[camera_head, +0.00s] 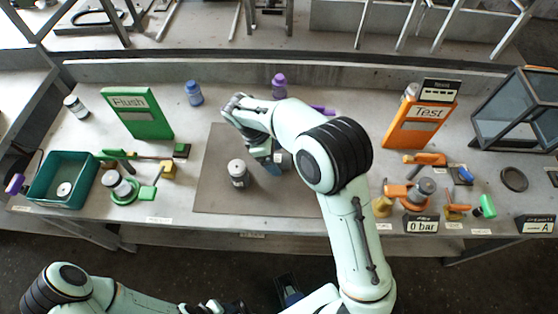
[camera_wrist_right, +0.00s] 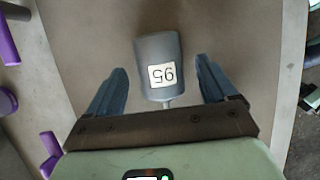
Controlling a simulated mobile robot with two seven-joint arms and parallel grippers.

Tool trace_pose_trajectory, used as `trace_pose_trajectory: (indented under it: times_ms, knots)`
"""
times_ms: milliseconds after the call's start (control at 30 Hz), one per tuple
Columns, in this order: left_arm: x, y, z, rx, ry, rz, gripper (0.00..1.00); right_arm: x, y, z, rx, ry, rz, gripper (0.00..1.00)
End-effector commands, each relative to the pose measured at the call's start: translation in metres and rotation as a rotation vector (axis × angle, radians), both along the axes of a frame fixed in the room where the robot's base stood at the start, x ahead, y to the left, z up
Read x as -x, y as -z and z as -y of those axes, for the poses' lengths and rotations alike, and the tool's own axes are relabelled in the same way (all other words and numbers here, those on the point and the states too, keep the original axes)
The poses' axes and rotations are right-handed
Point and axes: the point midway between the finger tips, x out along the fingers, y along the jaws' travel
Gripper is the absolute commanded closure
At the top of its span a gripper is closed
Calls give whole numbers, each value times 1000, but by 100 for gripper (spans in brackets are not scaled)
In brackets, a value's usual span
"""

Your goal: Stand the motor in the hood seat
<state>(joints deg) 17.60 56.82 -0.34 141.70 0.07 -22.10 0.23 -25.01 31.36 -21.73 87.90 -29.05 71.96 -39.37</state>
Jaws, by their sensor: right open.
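The motor, a grey cylinder (camera_wrist_right: 160,60) with a thin shaft and a white number label upside down, sits between my right fingers in the right wrist view. My right gripper (camera_wrist_right: 165,92) is open, a blue finger on each side with a gap. I cannot make out the hood seat for certain. My left arm is at the bottom left of the head view; its fingers are not clear.
A green Flush panel (camera_head: 138,112) and green bin (camera_head: 62,180) are at left. An orange Test panel (camera_head: 418,122) and several fittings are at right. Purple items (camera_head: 279,87) stand behind.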

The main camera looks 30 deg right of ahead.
Motion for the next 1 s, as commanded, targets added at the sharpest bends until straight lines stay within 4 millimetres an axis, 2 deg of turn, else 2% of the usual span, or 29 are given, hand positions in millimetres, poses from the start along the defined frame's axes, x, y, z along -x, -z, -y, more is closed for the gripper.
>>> trace_pose_trajectory:
  times_ms: [133, 367, 400, 467, 600, 667, 867, 1000]
  knots:
    - [1, 3, 0, 0, 0, -1, 48, 3, 15, 4, 0, -1, 0, 15]
    - [1, 2, 0, 0, 0, -1, 48, 3, 16, 5, -1, -1, 1, 15]
    - [1, 2, 0, 0, 0, -1, 48, 3, 16, 5, -1, -1, 1, 18]
    - [1, 2, 0, 0, 0, -1, 48, 3, 16, 5, -1, -1, 1, 38]
    - [1, 2, 0, 0, 0, -1, 48, 3, 16, 5, -1, -1, 1, 83]
    - [1, 2, 0, 0, 0, -1, 48, 3, 15, 5, 0, -1, 2, 94]
    - [1, 2, 0, 0, 0, -1, 48, 3, 14, 5, -1, -1, 3, 95]
    - [0, 0, 0, 0, 0, 0, 48, 2, 3, 5, -2, -1, 4, 95]
